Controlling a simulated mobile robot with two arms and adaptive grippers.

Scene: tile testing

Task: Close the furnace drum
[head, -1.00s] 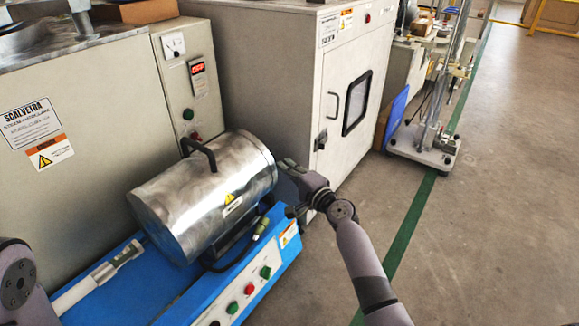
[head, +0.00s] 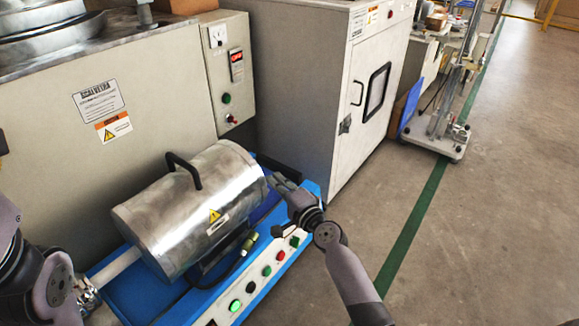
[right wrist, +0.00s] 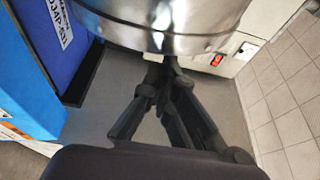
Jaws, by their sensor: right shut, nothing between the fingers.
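The furnace drum (head: 195,212) is a shiny steel cylinder with a black handle (head: 184,168) on top. It lies on a blue base (head: 150,296), and its two halves look together, with no gap showing. My right gripper (head: 274,180) is at the drum's right end, shut and empty. In the right wrist view its fingers (right wrist: 168,70) come together just below the steel drum (right wrist: 165,18); whether they touch it I cannot tell. My left arm is at the lower left, and its gripper's fingers are not clearly visible.
A control panel with buttons (head: 266,271) runs along the base's front. A grey machine (head: 110,150) stands behind the drum, and a white cabinet (head: 345,110) stands to the right. The floor (head: 480,240) at the right is clear.

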